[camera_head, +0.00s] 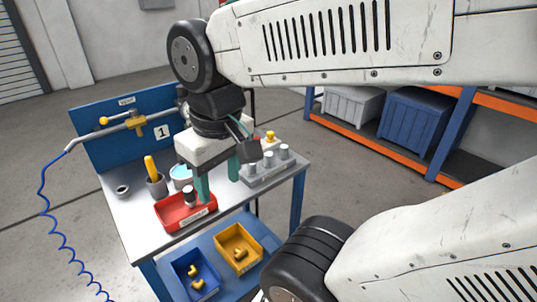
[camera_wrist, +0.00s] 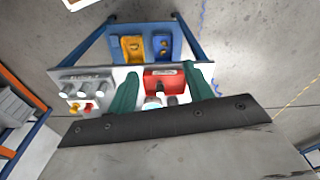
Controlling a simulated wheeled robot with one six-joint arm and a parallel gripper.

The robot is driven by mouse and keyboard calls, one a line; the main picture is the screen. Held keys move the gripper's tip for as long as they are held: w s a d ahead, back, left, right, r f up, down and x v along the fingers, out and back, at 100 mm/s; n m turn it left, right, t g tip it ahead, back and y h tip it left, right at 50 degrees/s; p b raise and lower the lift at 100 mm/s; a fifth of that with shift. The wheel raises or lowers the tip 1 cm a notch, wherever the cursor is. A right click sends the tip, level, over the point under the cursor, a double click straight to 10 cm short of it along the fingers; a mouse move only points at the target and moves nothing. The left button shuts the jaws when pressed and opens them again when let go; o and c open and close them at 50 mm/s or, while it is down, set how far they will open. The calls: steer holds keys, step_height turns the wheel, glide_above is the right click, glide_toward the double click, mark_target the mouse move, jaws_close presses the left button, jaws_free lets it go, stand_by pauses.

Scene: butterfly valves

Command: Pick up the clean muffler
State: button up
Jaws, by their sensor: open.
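Several pale grey cylinders with light tops, which look like clean mufflers (camera_head: 284,151), stand upright in a grey rack (camera_head: 262,178) at the table's right side. They also show at the left of the wrist view (camera_wrist: 82,93). A dark piece with a light top (camera_head: 189,194) stands at the red tray (camera_head: 180,221); I cannot tell if it is a used muffler. My gripper (camera_head: 218,180) has two green fingers apart, with nothing held between them. It points down over the table between the red tray and the rack. In the wrist view the red tray (camera_wrist: 163,75) shows between the fingers (camera_wrist: 162,90).
A blue back panel (camera_head: 95,140) carries a pipe and yellow-handled valve (camera_head: 135,123). A cup with a yellow-handled tool (camera_head: 156,184) stands left of the tray. Yellow (camera_head: 237,239) and blue bins (camera_head: 190,268) sit on the lower shelf. A storage rack (camera_head: 370,140) stands behind right.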

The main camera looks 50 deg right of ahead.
steer(key=w+d+f+m, duration=0.1)
steer(key=w+d+m, duration=0.3)
steer(key=w+d, duration=0.4)
steer(key=m+g, duration=0.1)
steer(key=m, duration=0.6)
glide_above(268, 154)
steer(key=f, duration=0.9)
steer(key=shift+s+d, duration=0.1)
steer(key=shift+d, duration=0.15)
steer(key=f, duration=0.7)
steer(key=shift+a+f, duration=0.1)
steer(key=shift+a, duration=0.1)
steer(key=shift+f, duration=0.4)
steer(key=c, duration=1)
